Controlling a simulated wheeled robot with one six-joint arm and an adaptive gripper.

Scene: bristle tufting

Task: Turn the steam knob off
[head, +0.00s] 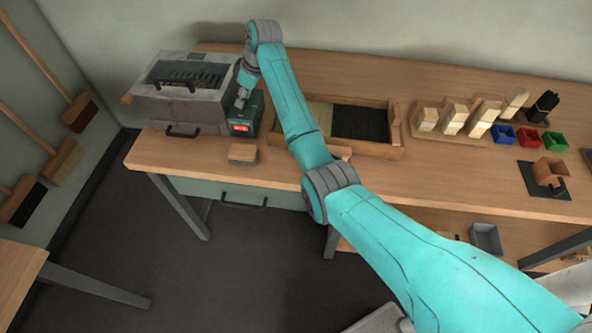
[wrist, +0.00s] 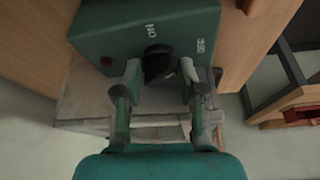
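The steam knob (wrist: 160,63) is black and sits on the face of a green control box (wrist: 112,32), with white ON and OFF marks beside it in the wrist view. Which mark it points to is not clear. My gripper (wrist: 160,67) is open, with one finger on each side of the knob; small gaps seem to show, and I cannot tell whether either finger touches it. In the head view my gripper (head: 242,100) is at the green box (head: 255,112), which has a lit red display. The knob is hidden there by my gripper.
A grey metal steam box (head: 186,112) with handles stands left of the green box. A small wooden block (head: 243,153) lies at the bench's front edge. A wooden tray (head: 375,150) with a dark panel is to the right, under my arm. Brooms hang on the left wall.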

